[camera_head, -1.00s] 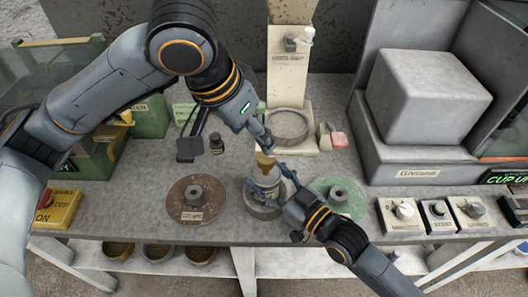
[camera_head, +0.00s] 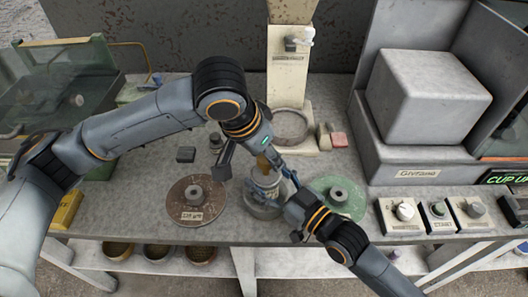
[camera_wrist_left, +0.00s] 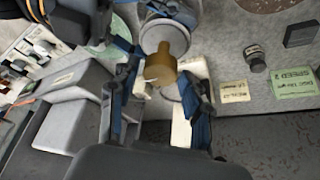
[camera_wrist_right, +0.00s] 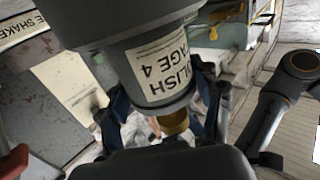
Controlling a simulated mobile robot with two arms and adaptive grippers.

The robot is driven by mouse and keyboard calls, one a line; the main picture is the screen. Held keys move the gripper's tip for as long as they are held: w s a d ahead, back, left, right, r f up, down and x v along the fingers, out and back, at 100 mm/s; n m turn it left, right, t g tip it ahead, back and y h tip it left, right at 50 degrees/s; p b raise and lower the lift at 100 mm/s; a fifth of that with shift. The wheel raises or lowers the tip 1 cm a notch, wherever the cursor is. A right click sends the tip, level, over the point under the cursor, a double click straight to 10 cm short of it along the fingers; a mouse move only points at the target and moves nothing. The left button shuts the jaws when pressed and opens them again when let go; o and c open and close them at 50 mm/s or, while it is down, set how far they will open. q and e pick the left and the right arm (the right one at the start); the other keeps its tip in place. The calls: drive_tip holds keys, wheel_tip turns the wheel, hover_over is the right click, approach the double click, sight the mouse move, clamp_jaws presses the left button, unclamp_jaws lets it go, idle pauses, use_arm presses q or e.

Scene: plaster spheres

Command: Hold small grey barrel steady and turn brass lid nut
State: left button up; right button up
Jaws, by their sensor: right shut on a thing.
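The small grey barrel (camera_head: 266,180) stands upright at the middle front of the bench, over a grey round base (camera_head: 262,209). Its label reads "POLISH STAGE 4" in the right wrist view (camera_wrist_right: 165,62). The brass lid nut (camera_wrist_left: 165,66) tops it and also shows in the head view (camera_head: 262,163). My right gripper (camera_head: 280,186) is shut on the barrel from the right. My left gripper (camera_wrist_left: 158,92) is open, its fingers on either side of the nut with visible gaps. In the head view, my left gripper (camera_head: 277,160) partly hides the nut.
A brown disc (camera_head: 196,200) lies left of the barrel and a green disc (camera_head: 338,196) right of it. A shaker stand with a ring (camera_head: 290,126) is behind. Knob boxes (camera_head: 402,212) line the right front. A small dark jar (camera_head: 215,141) stands behind the brown disc.

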use_arm(q)
drive_tip(key=c, duration=0.7)
drive_tip(key=shift+m+g+h, duration=0.4)
drive_tip(key=shift+m, duration=1)
drive_tip(key=o, duration=1.2)
drive_tip(key=shift+a+r, duration=0.1)
drive_tip(key=v, duration=1.1)
drive_tip(key=shift+r, duration=0.4)
use_arm(e)
drive_tip(key=o, duration=1.3)
drive_tip(key=shift+o, duration=0.2)
